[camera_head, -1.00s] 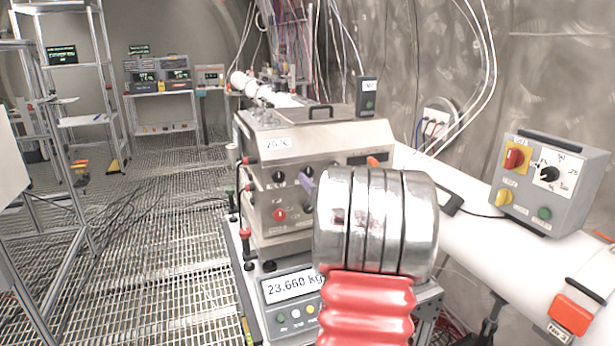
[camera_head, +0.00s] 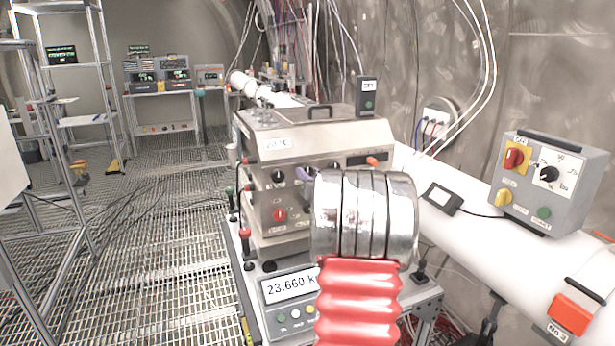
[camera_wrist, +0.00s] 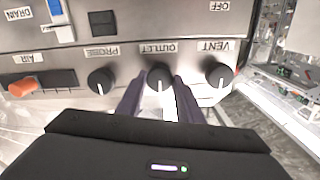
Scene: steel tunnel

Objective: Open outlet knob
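The outlet knob (camera_wrist: 159,77) is a round black knob with a white pointer line on the steel panel. It shows under the upside-down OUTLET label in the wrist view. My gripper (camera_wrist: 160,90) is open, its two dark purple fingers on either side of the outlet knob. I cannot tell whether the fingertips touch it. The pointer line points down in the wrist picture, towards my gripper. In the head view a purple finger (camera_head: 304,175) shows at the steel unit's front (camera_head: 296,194); my own arm hides the rest of the gripper, and the outlet knob is not clear there.
The vent knob (camera_wrist: 220,74) and the probe knob (camera_wrist: 100,81) flank the outlet knob closely. An orange part (camera_wrist: 22,88) and a blue-and-white switch (camera_wrist: 58,18) are on the same panel. A scale display (camera_head: 290,287) stands below the unit, and a grey control box (camera_head: 548,183) is at right.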

